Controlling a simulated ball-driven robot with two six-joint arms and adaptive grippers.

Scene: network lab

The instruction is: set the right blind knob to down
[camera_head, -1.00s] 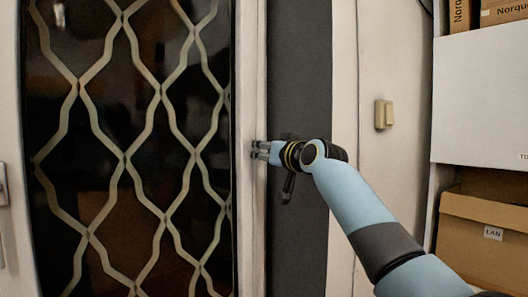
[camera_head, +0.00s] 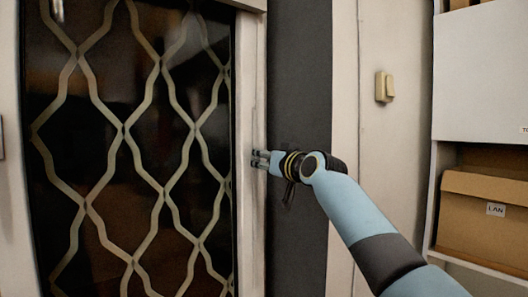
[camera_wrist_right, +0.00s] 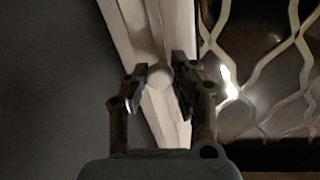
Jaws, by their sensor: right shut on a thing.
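My right gripper (camera_head: 260,159) reaches from the right to the pale frame post at the right edge of the dark latticed window. In the right wrist view, its two dark fingers (camera_wrist_right: 158,88) stand on both sides of a small round pale knob, the right blind knob (camera_wrist_right: 158,77), on the white frame. The gripper is shut on this knob. In the head view the knob is too small to make out at the fingertips. My left gripper is not in view.
The latticed window (camera_head: 123,128) fills the left side. A dark grey wall strip (camera_head: 298,90) runs beside the frame. A beige wall switch (camera_head: 384,87) is to the right of my arm. A shelf holds a cardboard box marked LAN (camera_head: 485,230) at far right.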

